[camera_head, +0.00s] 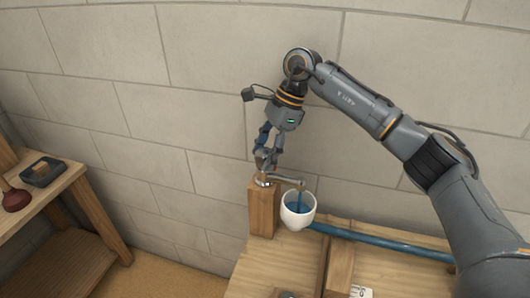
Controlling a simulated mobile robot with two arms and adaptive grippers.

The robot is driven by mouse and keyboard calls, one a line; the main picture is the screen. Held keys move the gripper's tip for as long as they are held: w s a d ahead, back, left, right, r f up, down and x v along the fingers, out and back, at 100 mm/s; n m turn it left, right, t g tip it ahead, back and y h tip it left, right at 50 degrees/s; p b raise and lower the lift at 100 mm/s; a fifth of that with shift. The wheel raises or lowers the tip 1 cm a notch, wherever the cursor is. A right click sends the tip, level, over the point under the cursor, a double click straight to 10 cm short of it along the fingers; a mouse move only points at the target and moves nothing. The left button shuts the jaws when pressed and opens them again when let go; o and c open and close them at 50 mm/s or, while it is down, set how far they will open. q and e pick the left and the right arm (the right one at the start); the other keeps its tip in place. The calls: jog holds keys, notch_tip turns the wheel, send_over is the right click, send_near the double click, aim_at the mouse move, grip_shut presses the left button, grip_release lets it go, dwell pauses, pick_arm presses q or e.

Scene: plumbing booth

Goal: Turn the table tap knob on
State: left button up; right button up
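The table tap (290,181) is a small metal tap on a wooden post at the back left corner of the wooden table. Its spout reaches right, over a white cup (290,220) whose inside looks blue. My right gripper (265,162) comes down from above and its fingertips are at the top of the tap, over the post. The knob is mostly hidden by the fingers. I cannot tell whether the fingers touch or grip it. My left gripper is out of view.
A blue pipe (380,242) runs right from behind the cup along the table (262,268). A wooden shelf unit at left holds a dark tray (43,171) and a red plunger (15,199). A block wall stands close behind the tap. Open floor lies between shelf and table.

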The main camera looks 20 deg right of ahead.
jog(key=shift+o, duration=0.5)
jog(key=v, duration=1.2)
jog(key=shift+f, duration=0.1)
